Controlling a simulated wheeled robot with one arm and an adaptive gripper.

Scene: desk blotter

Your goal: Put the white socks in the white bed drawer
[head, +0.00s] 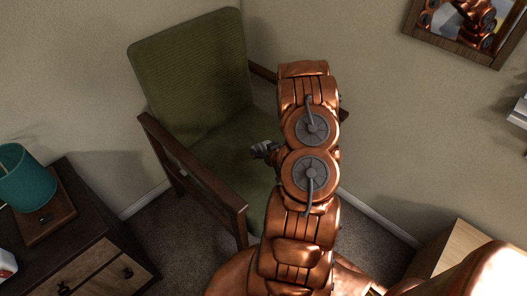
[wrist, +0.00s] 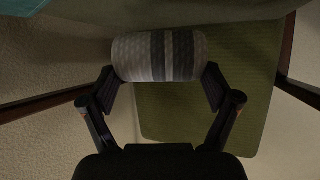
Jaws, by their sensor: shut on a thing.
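The socks (wrist: 160,57) show in the wrist view as a rolled, pale bundle with grey stripes. My gripper (wrist: 164,82) is closed around the bundle, one finger at each end. In the head view my gripper (head: 265,149) shows only in small part beside my copper-coloured arm, over the chair, and the socks cannot be made out there. No white bed drawer can be made out in either view.
A green armchair (head: 190,75) with wooden arms stands in the corner under my arm. A dark cabinet (head: 95,240) with drawers and a teal lamp (head: 27,178) is at the lower left. A framed mirror (head: 500,50) hangs at upper right.

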